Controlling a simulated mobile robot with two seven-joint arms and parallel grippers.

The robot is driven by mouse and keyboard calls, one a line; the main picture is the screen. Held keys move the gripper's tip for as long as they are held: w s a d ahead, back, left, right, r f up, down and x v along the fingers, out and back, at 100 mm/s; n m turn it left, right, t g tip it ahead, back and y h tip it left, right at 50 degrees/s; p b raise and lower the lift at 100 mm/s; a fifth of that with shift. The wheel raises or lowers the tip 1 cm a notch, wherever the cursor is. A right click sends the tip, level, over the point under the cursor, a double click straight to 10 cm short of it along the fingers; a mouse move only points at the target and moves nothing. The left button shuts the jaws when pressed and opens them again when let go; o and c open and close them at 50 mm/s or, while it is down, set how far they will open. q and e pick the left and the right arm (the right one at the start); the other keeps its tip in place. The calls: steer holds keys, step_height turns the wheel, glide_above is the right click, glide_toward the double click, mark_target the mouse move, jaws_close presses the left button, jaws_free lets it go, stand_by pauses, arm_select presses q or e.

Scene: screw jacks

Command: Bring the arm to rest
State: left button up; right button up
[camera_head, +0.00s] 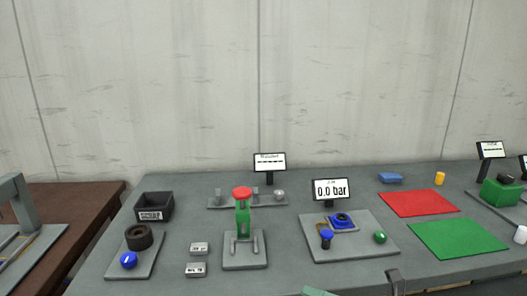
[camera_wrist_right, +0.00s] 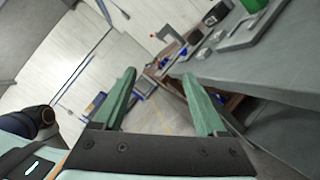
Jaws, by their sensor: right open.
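My right gripper (camera_wrist_right: 158,76) is open and empty in the right wrist view, with its two green fingers apart and the floor showing between them. In the head view only a small green tip of my right gripper (camera_head: 318,292) shows at the bottom edge, by the front of the grey table (camera_head: 300,276). In the right wrist view the table (camera_wrist_right: 270,70) lies to the right of the fingers, and they hold nothing. My left gripper is not in view.
A screw jack (camera_head: 243,225) with a red top and green body stands on the table. A 0.0 bar display (camera_head: 331,189), a black bin (camera_head: 154,207), a red mat (camera_head: 418,203) and a green mat (camera_head: 458,238) are around it. A brown table (camera_head: 90,215) stands left.

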steer(key=s+d+f+m+t+h+p, duration=0.15)
steer(key=f+m+t+h, duration=0.35)
steer(key=m, duration=0.7)
steer(key=s+d+f+m+t+h, duration=0.15)
steer(key=f+m+t+h, duration=0.3)
steer(key=m, duration=0.75)
steer(key=s+d+f+m+g+h+p, duration=0.1)
steer(key=s+d+f+m+g+h, duration=0.2)
steer(key=s+f+m, duration=1)
steer(key=s+f+g+h, duration=0.3)
steer(key=g, duration=0.1)
steer(key=shift+f+p, duration=0.2)
steer(key=shift+p, duration=0.1)
